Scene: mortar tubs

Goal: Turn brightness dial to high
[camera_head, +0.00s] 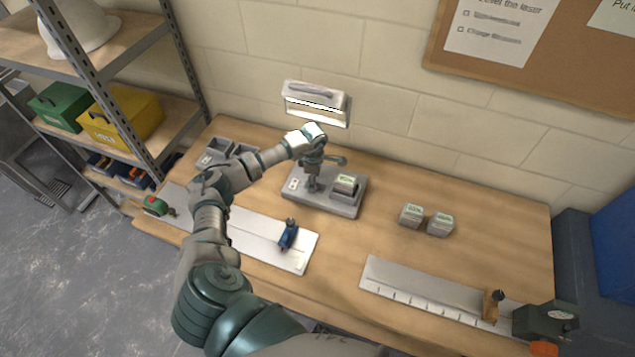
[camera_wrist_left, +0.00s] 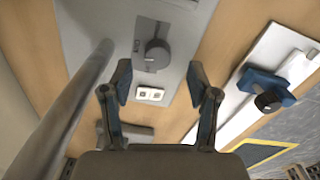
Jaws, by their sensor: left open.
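The dark round dial (camera_wrist_left: 157,54) sits on a light grey base in the left wrist view, with a raised pointer bar across it. My left gripper (camera_head: 313,184) points down over this base. In the left wrist view its two fingers (camera_wrist_left: 160,77) are open and apart, one on each side below the dial in the picture. They hold nothing, and I cannot tell the remaining height. My right gripper is not in view.
A grey post (camera_wrist_left: 75,110) rises close beside my left gripper. A small block (camera_head: 345,184) sits on the base's right side. A lit lamp (camera_head: 316,104) is behind at the wall. A white rail with a blue clamp (camera_head: 288,234) lies in front. Two grey blocks (camera_head: 411,214) stand right.

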